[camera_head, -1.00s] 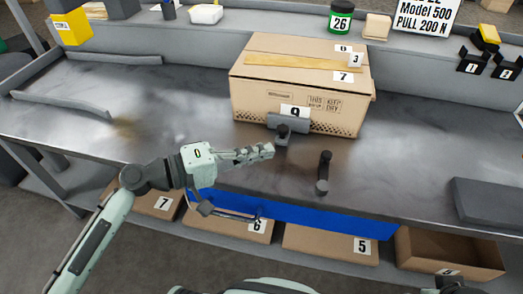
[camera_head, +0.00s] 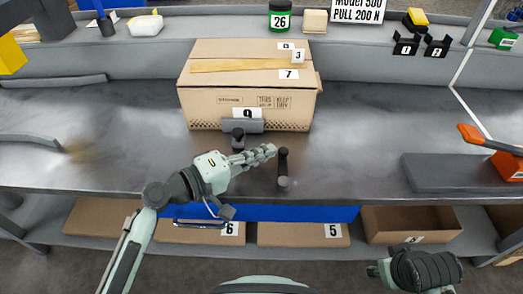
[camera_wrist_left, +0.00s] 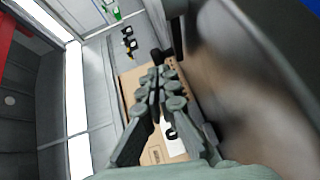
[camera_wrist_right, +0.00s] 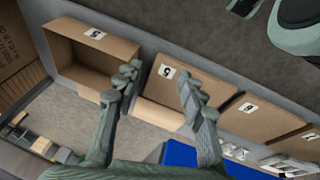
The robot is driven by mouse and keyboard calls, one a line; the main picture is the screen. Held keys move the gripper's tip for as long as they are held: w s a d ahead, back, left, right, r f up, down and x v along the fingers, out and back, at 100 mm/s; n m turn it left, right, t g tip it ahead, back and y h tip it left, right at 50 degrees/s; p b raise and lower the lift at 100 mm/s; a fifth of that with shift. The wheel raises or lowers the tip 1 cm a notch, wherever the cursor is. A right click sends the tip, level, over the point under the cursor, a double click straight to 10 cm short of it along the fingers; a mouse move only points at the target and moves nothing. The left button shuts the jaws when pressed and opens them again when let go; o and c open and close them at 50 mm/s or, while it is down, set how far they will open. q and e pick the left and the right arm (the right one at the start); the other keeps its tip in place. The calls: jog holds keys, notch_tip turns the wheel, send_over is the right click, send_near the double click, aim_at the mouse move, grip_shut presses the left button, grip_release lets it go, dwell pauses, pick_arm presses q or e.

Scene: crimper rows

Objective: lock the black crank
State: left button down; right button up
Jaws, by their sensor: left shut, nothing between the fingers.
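The black crank (camera_head: 283,167) is a dark bar with a round knob at its near end, close to the front edge of the grey bench (camera_head: 350,150). My left gripper (camera_head: 268,152) is shut and empty, its fingertips just left of the crank's far end; I cannot tell whether they touch. Its closed fingers also show in the left wrist view (camera_wrist_left: 160,85), with a dark shape beyond the tips that I cannot name surely. My right gripper (camera_wrist_right: 157,86) is open and empty, low in front of the bench, over the shelf boxes.
A cardboard box (camera_head: 250,101) stands behind, with a grey clamp-like block (camera_head: 242,125) and a black knob (camera_head: 238,138) before it. A dark grey slab (camera_head: 445,172) and an orange-handled tool (camera_head: 508,162) lie at the right. Bench to the crank's right is clear.

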pick_arm(q)
jog(key=shift+w+d+b, duration=0.1)
jog(key=shift+b, duration=0.2)
jog(key=shift+d+m+g+h, duration=0.1)
jog(key=shift+m+g+h, duration=0.2)
pick_arm(e)
jog(key=shift+w+a+r, duration=0.1)
jog(key=shift+a+r, duration=0.1)
jog(key=shift+r, duration=0.65)
